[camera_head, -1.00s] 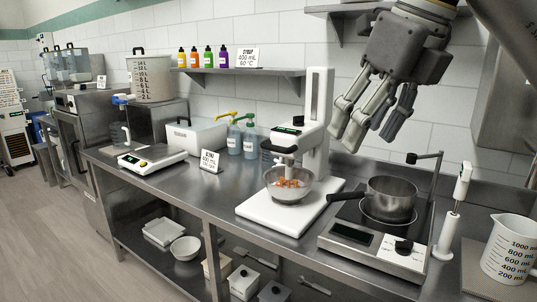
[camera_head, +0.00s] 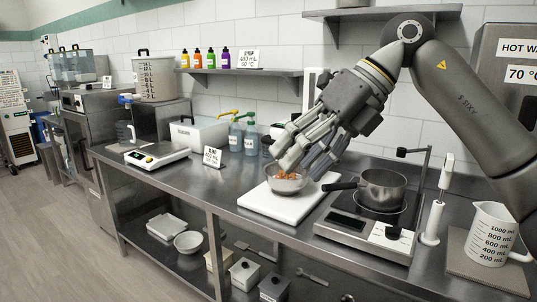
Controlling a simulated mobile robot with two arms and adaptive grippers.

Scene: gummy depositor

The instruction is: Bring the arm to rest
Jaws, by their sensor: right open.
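My right gripper (camera_head: 305,152) is in the camera_head view, its arm coming in from the right. Its fingers are spread open and point down and left. I cannot tell whether the fingers touch the bowl. The hand hides most of the mixer's head and column. My left gripper is not in view.
A saucepan (camera_head: 382,187) sits on the hot plate (camera_head: 368,231) right of the bowl. A stick blender (camera_head: 436,210) and a measuring jug (camera_head: 490,236) stand further right. Left are a scale (camera_head: 156,156), a sign (camera_head: 212,157) and pump bottles (camera_head: 249,138). A wall shelf (camera_head: 240,71) holds several small bottles.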

